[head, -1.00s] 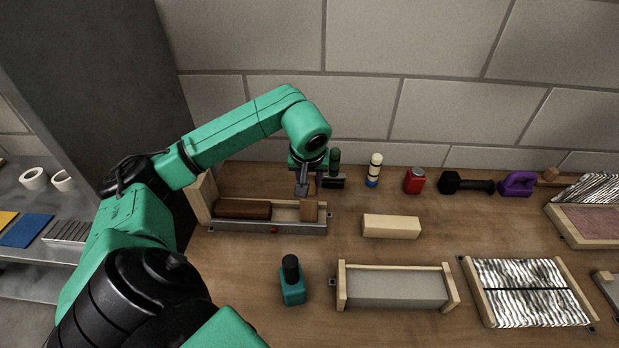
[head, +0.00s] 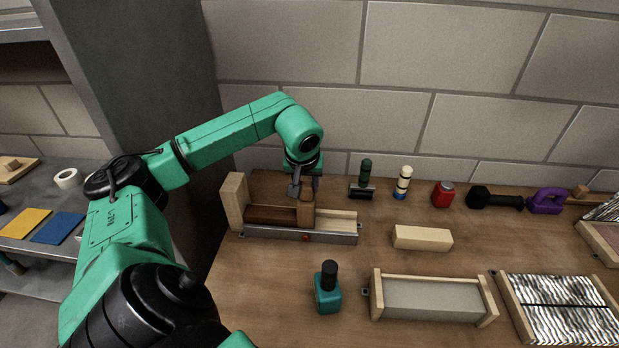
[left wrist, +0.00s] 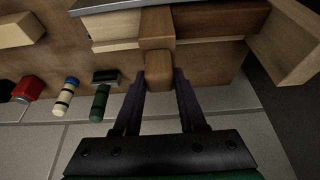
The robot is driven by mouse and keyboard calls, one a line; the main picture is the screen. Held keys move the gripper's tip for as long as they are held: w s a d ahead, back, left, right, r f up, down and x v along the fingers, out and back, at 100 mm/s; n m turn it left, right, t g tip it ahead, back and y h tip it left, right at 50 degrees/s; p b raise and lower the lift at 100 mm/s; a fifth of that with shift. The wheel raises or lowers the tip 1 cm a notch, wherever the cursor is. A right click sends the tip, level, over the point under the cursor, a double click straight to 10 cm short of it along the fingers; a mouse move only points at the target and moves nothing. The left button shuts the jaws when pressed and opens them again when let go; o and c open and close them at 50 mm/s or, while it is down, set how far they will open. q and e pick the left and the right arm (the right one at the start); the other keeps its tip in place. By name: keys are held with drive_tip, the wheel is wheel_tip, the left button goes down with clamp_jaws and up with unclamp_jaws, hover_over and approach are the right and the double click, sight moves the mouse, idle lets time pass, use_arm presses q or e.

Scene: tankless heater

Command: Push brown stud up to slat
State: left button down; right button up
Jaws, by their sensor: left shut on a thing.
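A dark brown slat (head: 272,215) lies in the fixture's left part. The stud is at the slat's right end and looks in contact with it. My left gripper (head: 304,188) is shut on the stud's rear part from above and behind. In the left wrist view the stud (left wrist: 157,28) shows between the fingers, beside the slat (left wrist: 222,20). My right gripper is out of view.
A tall end board (head: 235,202) closes the fixture's left end. A green-handled tool (head: 365,180) stands close to its right end. The fixture's right part is empty.

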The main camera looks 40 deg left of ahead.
use_arm(q)
drive_tip(key=shift+c, duration=2.4)
unclamp_jaws()
drive_tip(key=shift+a, duration=0.1)
drive_tip(key=shift+s, duration=0.1)
drive_tip(key=shift+r, duration=0.1)
drive_tip(key=shift+d+r, duration=0.2)
drive_tip(key=shift+r, duration=0.05)
drive_tip(key=v, duration=1.4)
drive_tip(key=shift+p, duration=0.45)
drive_tip(key=shift+f, duration=0.1)
